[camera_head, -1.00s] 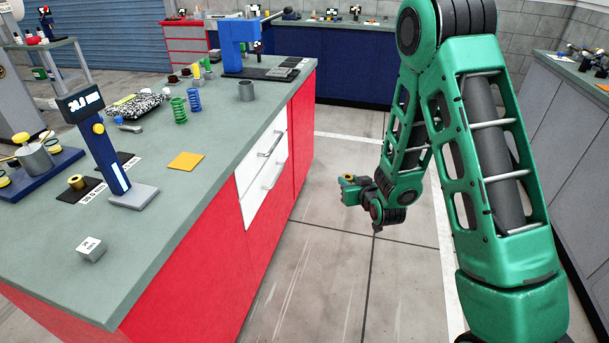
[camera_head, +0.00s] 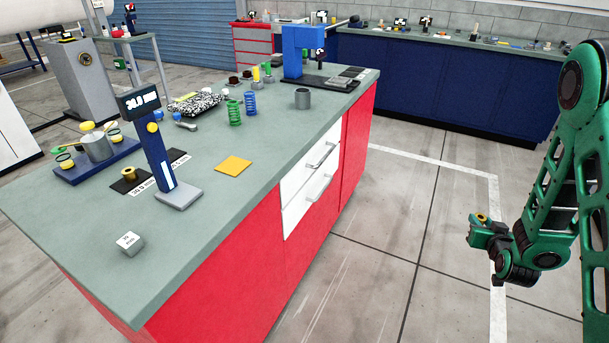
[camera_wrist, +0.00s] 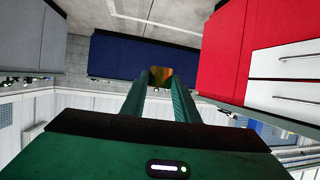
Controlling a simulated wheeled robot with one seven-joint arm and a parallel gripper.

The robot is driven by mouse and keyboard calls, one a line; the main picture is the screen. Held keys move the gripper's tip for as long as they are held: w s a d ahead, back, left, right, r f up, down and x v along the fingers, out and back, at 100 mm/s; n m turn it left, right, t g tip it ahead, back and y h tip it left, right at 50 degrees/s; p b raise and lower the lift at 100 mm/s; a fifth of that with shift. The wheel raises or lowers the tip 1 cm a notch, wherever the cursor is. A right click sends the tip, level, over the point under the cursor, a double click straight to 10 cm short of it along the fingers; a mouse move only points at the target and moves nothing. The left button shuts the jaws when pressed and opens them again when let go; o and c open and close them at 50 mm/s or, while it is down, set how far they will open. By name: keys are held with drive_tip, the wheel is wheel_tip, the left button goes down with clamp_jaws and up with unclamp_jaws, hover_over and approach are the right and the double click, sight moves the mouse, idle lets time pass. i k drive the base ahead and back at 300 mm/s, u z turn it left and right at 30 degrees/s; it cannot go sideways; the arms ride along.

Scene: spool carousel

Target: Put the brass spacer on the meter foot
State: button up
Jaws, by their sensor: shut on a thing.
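My gripper (camera_head: 480,230) is at the right of the head view, over open floor and well apart from the bench. It is shut on a small brass spacer (camera_head: 482,217), which also shows between the two green fingers in the wrist view (camera_wrist: 160,76). The meter (camera_head: 157,148) is a blue post with a lit display on the bench. Its foot (camera_head: 178,195) is a flat light-grey plate, with nothing seen on it. Another brass ring-like piece (camera_head: 129,173) sits on a black mat left of the meter.
The green-topped bench (camera_head: 215,215) has red sides. Open floor (camera_head: 400,250) lies between bench and gripper.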

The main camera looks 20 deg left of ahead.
sight(181, 193)
drive_tip(key=u, duration=0.05)
drive_tip(key=k, duration=1.9)
drive_tip(key=u, duration=0.5)
drive_tip(key=i, duration=1)
drive_tip(key=z, duration=0.15)
